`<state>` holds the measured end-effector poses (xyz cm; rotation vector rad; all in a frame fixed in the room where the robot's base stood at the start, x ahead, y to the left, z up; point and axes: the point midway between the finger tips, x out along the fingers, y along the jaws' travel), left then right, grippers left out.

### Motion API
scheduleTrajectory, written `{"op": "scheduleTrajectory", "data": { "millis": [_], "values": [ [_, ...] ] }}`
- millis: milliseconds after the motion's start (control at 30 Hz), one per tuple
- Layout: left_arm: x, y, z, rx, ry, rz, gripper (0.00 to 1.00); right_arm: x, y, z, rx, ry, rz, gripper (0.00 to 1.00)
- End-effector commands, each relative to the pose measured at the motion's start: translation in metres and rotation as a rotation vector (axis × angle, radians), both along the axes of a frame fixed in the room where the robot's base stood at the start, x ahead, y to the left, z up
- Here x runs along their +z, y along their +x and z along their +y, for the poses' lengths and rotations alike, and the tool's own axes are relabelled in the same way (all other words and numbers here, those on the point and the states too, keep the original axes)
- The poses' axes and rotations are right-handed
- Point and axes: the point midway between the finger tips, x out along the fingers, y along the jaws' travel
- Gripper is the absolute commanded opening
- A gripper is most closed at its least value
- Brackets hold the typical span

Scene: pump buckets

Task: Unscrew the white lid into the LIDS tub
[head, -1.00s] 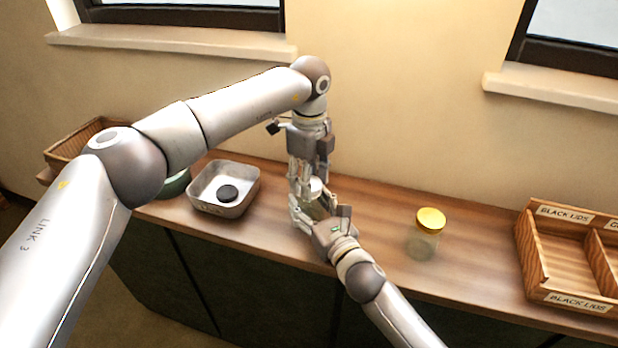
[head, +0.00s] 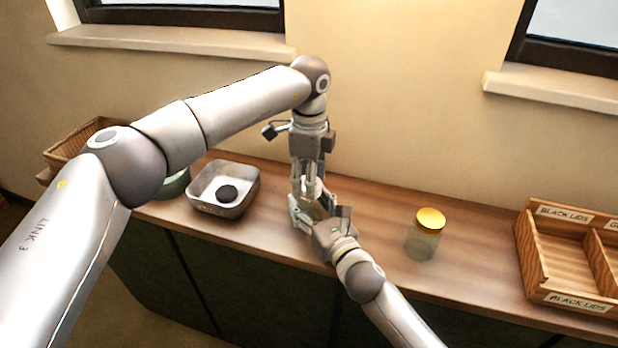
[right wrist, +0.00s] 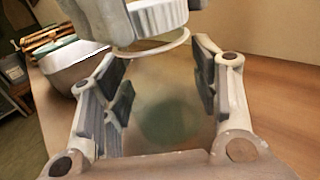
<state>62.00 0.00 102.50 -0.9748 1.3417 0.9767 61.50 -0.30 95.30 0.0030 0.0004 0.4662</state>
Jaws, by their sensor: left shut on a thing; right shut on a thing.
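The white lid (right wrist: 160,18) is ribbed and sits at the mouth of a clear glass jar (right wrist: 165,105); I cannot tell whether it is still threaded on. My left gripper (head: 311,188) points down from above and is shut on the lid. My right gripper (head: 318,208) comes in from the front right and is shut around the jar body, which stands upright on the counter. The fingers hide most of both in the head view. The grey metal LIDS tub (head: 205,208) stands left of the jar, with a black lid (head: 228,192) inside. The tub also shows in the right wrist view (right wrist: 70,75).
A jar with a yellow lid (head: 428,222) stands to the right. A wooden divided box (head: 535,262) labelled BLACK LIDS is at the far right. A green round container (head: 175,184) and a wooden crate (head: 75,143) are at the left. Counter between the jars is clear.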

Motion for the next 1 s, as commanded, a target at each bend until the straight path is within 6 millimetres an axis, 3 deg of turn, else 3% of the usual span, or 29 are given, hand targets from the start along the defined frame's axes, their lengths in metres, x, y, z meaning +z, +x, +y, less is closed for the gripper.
{"op": "scheduleTrajectory", "data": {
  "millis": [1000],
  "values": [
    [0.025,0.000,0.000,0.000,0.000,-0.001,0.18,-0.001,0.000,0.000,0.000,0.000,0.003,0.00]
  ]
}}
